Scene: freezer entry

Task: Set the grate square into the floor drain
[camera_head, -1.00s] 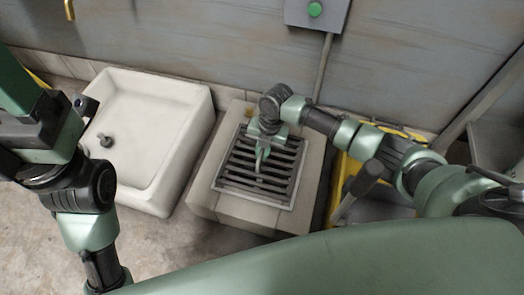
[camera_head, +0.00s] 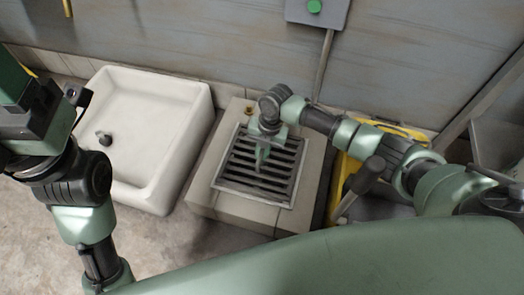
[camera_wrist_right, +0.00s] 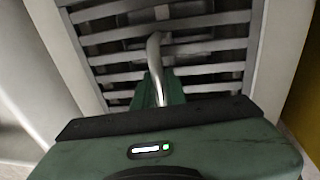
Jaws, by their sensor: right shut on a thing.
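The grate (camera_head: 262,172) is a dark slatted square over the floor drain, whose pale square rim (camera_head: 226,189) is set in a raised tiled block. My right gripper (camera_head: 262,150) is above the grate's middle, shut on a curved metal handle that rises from the grate. In the right wrist view the handle (camera_wrist_right: 154,50) runs down to the green fingers, with the grate's slats (camera_wrist_right: 205,68) behind it. The grate lies within the rim's outline; I cannot tell whether it is flush. My left arm is folded at the left, and its fingertips cannot be made out.
A white basin (camera_head: 150,130) with a dark plug stands left of the drain block (camera_head: 240,216). A yellow-edged container (camera_head: 345,172) is close on the right. A grey wall with a green-button box (camera_head: 316,12) stands behind. Bare concrete floor is in front at left.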

